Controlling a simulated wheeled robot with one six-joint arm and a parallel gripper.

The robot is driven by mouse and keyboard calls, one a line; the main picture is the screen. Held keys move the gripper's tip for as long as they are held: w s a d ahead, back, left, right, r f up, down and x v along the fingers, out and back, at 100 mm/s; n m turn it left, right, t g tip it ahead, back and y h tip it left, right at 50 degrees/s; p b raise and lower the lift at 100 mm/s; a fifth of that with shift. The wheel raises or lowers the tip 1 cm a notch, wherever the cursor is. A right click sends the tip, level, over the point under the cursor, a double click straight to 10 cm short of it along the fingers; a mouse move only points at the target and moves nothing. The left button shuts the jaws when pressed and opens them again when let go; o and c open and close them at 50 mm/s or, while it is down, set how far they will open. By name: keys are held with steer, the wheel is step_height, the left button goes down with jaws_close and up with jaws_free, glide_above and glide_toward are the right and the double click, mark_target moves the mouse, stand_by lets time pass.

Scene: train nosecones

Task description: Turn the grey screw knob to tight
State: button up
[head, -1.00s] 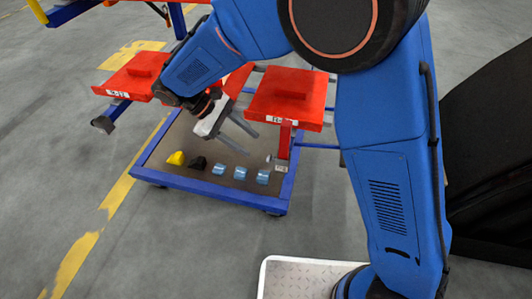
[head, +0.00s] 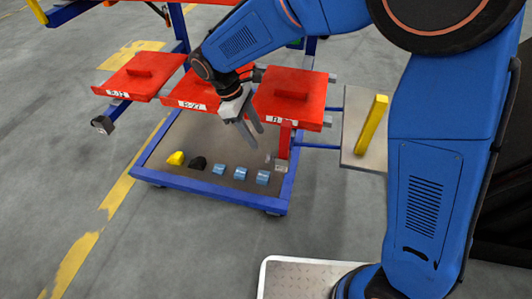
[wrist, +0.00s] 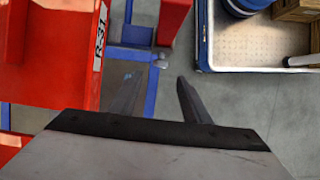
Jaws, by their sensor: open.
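A small grey knob-like part (head: 268,158) sits beside the foot of a red upright (head: 284,140) at the right side of the blue-framed cart. In the wrist view a small grey knob (wrist: 162,61) shows beyond the fingertips, beside a blue frame piece and under the red upright. I cannot read whether it is loose or tight. My gripper (head: 253,137) is open and empty, pointing down above and left of the knob, in front of the right red plate. In the wrist view its two fingers (wrist: 159,76) are apart, with the knob between their lines.
Red plates (head: 290,84) with labels stand above the cart floor. Yellow, black and blue pieces (head: 219,169) lie on that floor. A grey panel with a yellow bar (head: 372,125) is at the right. A blue-rimmed tray (wrist: 203,50) with boxes shows in the wrist view.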

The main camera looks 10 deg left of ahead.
mark_target(271, 158)
steer(key=x, duration=0.9)
steer(key=shift+f, duration=0.25)
steer(key=shift+d, duration=0.1)
steer(key=shift+c, duration=0.4)
steer(key=c, duration=0.9)
